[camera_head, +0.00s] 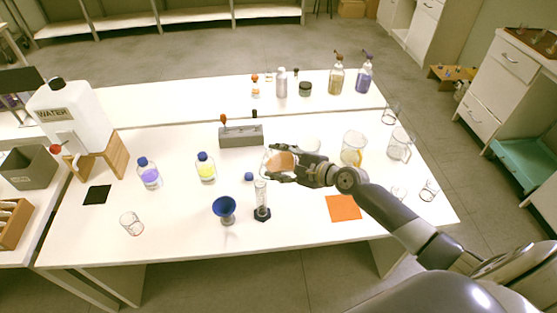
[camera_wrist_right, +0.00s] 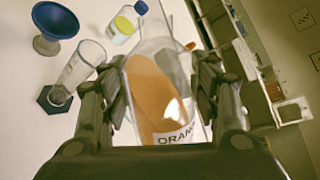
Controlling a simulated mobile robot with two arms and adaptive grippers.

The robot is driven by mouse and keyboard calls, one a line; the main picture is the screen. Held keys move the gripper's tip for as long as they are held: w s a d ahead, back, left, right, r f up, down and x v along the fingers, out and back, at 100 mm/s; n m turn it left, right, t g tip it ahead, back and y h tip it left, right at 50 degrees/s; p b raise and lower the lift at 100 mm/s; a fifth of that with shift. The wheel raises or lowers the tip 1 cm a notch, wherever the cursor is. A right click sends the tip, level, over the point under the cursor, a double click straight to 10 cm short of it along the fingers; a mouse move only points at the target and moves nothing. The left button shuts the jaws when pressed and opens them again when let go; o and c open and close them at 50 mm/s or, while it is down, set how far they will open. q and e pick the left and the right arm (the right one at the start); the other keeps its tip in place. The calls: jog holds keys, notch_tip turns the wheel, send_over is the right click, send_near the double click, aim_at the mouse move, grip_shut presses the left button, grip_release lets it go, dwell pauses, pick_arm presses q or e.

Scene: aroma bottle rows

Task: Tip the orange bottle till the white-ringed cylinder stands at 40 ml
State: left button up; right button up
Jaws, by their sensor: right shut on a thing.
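My right gripper (camera_head: 288,164) is shut on the orange bottle (camera_head: 279,161), a clear bottle with orange liquid, held tilted with its neck to the left. In the right wrist view the orange bottle (camera_wrist_right: 156,95) sits between both fingers, its label partly showing. The white-ringed cylinder (camera_head: 261,197) stands upright on a dark hexagonal base, just below the bottle's neck in the head view. It also shows in the right wrist view (camera_wrist_right: 76,70). Its level is too small to read, and I see no orange in it. My left gripper is out of view.
A blue funnel (camera_head: 224,206) stands left of the cylinder. A grey block (camera_head: 241,136) is behind. An orange mat (camera_head: 343,208) lies right, below glass beakers.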

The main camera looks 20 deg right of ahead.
jog(key=shift+d+f+n+h+p, duration=0.15)
jog(key=shift+n+h+p, duration=0.3)
jog(key=shift+p, duration=0.6)
dwell(0.4)
jog(key=shift+w+f+n+h+p, duration=0.1)
jog(key=shift+f+n+h+p, duration=0.4)
jog(key=shift+f, duration=0.6)
jog(key=shift+r+n+h+p, duration=0.35)
jog(key=shift+r+n+p, duration=0.25)
jog(key=shift+p, duration=1.55)
dwell(1.0)
jog(key=shift+f, duration=0.1)
jog(key=shift+f, duration=0.1)
jog(key=shift+f+b, duration=0.1)
jog(key=shift+b, duration=0.3)
jog(key=shift+r+p, duration=0.2)
jog(key=shift+p, duration=0.2)
dwell(0.3)
jog(key=shift+p, duration=0.3)
dwell(0.7)
